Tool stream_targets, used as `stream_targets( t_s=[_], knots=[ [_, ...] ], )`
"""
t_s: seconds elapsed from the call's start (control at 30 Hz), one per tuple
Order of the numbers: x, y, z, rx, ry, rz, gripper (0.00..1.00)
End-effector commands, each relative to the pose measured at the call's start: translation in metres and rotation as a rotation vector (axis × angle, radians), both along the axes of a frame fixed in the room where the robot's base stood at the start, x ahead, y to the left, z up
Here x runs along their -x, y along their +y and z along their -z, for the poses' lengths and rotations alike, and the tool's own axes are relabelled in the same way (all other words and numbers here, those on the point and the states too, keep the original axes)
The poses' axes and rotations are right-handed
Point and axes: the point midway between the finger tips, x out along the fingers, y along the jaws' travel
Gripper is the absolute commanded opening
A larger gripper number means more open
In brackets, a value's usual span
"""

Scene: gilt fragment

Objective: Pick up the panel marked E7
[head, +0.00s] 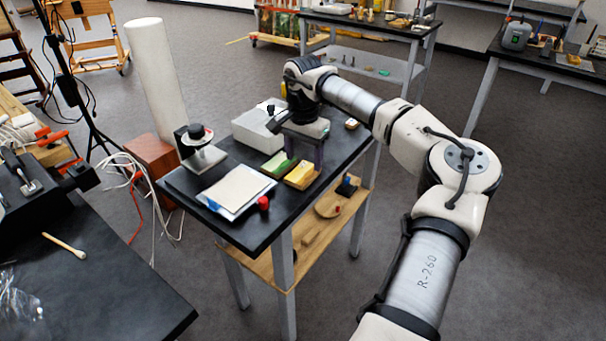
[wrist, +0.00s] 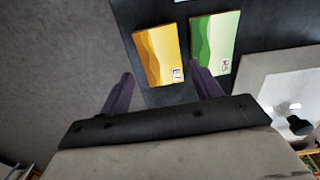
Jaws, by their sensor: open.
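The panel marked E7 (wrist: 160,55) is a yellow and orange wavy-patterned slab with a small white label at its lower corner in the wrist view. It lies flat on the black table and also shows in the head view (head: 301,176). A green panel (wrist: 214,42) with its own label lies beside it, with a narrow gap between; it also shows in the head view (head: 278,164). My gripper (head: 303,164) is open and empty, pointing down by the yellow panel. In the wrist view its purple fingers (wrist: 162,74) are on either side of the yellow panel's near end. Their height above the table is unclear.
A pale grey box (head: 256,128) stands behind the panels. A white board with a beige sheet (head: 236,190), a red knob (head: 263,203) and a stand (head: 202,151) are at left on the black table (head: 330,150). The table edge is close at right.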

Motion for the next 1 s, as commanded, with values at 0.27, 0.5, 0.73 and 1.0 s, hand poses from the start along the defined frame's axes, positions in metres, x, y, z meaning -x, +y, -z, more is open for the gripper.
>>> stream_targets(
  t_s=[0.27, 0.5, 0.73, 1.0],
  knots=[
    [0.0, 0.002, 0.038, -0.002, 0.003, -0.001, 0.64],
    [0.0, 0.002, 0.044, -0.001, -0.001, -0.001, 0.64],
    [0.0, 0.002, 0.044, -0.001, 0.0, -0.001, 0.35],
    [0.0, 0.002, 0.043, -0.001, -0.001, -0.001, 0.29]
  ],
)
